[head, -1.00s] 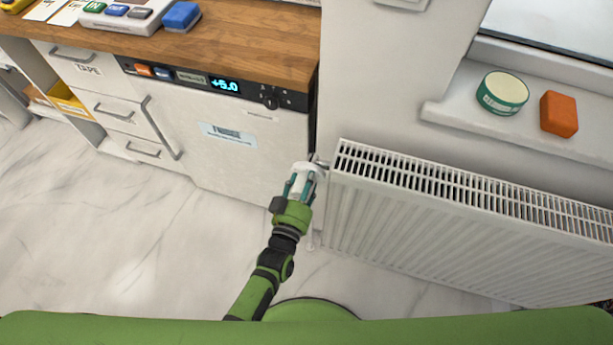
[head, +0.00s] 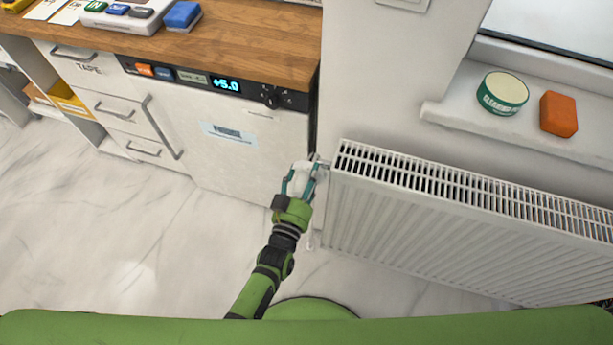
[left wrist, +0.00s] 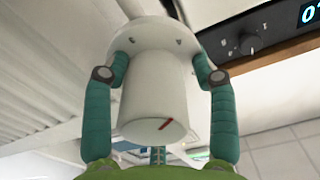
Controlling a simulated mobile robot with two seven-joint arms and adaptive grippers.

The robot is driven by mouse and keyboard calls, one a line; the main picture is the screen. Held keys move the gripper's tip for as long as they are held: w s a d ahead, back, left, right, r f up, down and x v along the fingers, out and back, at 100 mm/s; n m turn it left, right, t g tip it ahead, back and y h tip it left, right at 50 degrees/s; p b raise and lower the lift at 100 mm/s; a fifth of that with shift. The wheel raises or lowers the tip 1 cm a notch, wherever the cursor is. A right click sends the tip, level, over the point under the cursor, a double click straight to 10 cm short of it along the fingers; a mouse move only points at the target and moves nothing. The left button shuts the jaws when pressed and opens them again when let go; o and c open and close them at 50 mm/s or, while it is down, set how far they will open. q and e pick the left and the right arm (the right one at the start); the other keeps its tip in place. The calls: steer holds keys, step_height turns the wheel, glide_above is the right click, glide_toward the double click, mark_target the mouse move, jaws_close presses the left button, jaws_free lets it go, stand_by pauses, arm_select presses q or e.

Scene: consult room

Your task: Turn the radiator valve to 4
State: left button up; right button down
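The white radiator valve (left wrist: 152,90) fills the middle of the left wrist view. Its round end face carries a short red mark (left wrist: 166,125), slanting up to the right; I can read no numbers on it. My left gripper (head: 305,172) is at the left end of the white radiator (head: 400,215). In the left wrist view its two teal fingers (left wrist: 160,62) stand on either side of the valve, spread, with gaps beside the narrower knob. The fingertips lie close to the wider collar; I cannot tell whether they touch it. My right gripper is not in view.
A white-fronted appliance (head: 240,150) with a dark control strip stands left of the valve, under a wooden counter (head: 240,45). A green tin (head: 502,93) and an orange block (head: 558,114) sit on the window sill (head: 450,112). The floor (head: 130,240) at left is clear.

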arm_select(q)
steer(key=shift+s+d+f, duration=0.1)
steer(key=shift+s, duration=0.15)
steer(key=v, duration=1.1)
steer(key=shift+s+a, duration=0.2)
steer(key=shift+s, duration=0.1)
